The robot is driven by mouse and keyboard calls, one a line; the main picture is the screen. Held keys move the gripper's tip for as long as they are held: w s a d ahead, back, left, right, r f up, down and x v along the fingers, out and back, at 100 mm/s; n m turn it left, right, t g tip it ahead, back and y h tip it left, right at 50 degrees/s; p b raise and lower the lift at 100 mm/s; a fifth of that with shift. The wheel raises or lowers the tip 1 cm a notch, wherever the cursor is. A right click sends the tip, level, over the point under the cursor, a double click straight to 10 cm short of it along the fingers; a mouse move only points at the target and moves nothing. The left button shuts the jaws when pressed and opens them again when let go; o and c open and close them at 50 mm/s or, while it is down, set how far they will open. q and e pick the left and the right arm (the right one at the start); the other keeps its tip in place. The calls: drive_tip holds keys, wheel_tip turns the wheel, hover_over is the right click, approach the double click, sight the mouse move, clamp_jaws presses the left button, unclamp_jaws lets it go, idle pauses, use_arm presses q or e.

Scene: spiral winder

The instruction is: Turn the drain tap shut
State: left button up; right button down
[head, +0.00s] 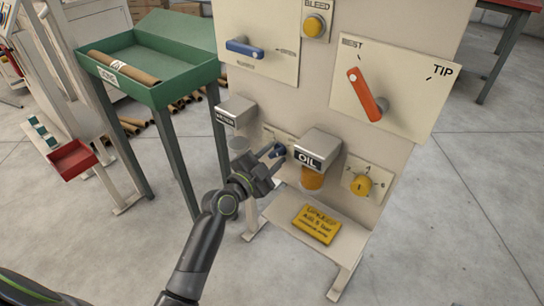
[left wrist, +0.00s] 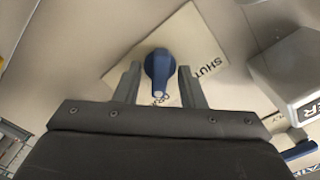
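The drain tap is a small blue handle (left wrist: 158,70) on a cream plate (left wrist: 187,28) in the left wrist view. Its pale tip points down the picture, toward lettering partly hidden by it and my fingers. The word SHUT stands to its right on the plate. My left gripper (left wrist: 158,86) is open, one finger on each side of the handle, with a visible gap on both sides. In the head view my left gripper (head: 270,160) is at the blue tap (head: 279,150), low on the cream panel. My right gripper is in neither view.
The WATER box (head: 236,111) and the OIL box (head: 318,148) jut from the panel on either side of the tap. A yellow knob (head: 361,185) sits right of the OIL box. A yellow sign (head: 316,224) lies on the shelf below. A green trough (head: 150,55) stands left.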

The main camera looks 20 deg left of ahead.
use_arm(q)
drive_tip(key=shift+c, duration=0.5)
clamp_jaws()
